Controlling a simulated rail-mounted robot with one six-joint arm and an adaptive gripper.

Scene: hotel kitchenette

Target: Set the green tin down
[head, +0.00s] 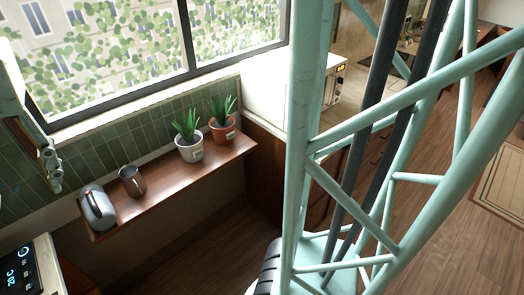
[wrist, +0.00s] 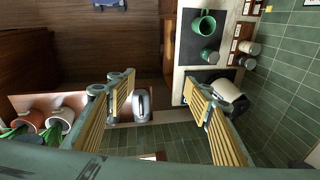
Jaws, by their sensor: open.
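A small green cylinder, which looks like the green tin (wrist: 209,57), stands on a dark mat (wrist: 190,45) on the counter in the wrist view. A green mug (wrist: 204,24) is beside it on the same mat. My gripper (wrist: 157,84) is open, its two yellow-padded fingers wide apart with nothing held between them. The tin is apart from the fingers, above and right of the right fingertip in the picture. I cannot make out the tin in the head view.
A cream container (wrist: 230,92) stands close by the right finger. Several jars (wrist: 250,48) line the tiled wall. A wooden shelf (head: 160,184) holds a silver toaster (head: 97,208), a metal mug (head: 131,181) and two potted plants (head: 189,148). A display appliance (head: 25,270) is at lower left.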

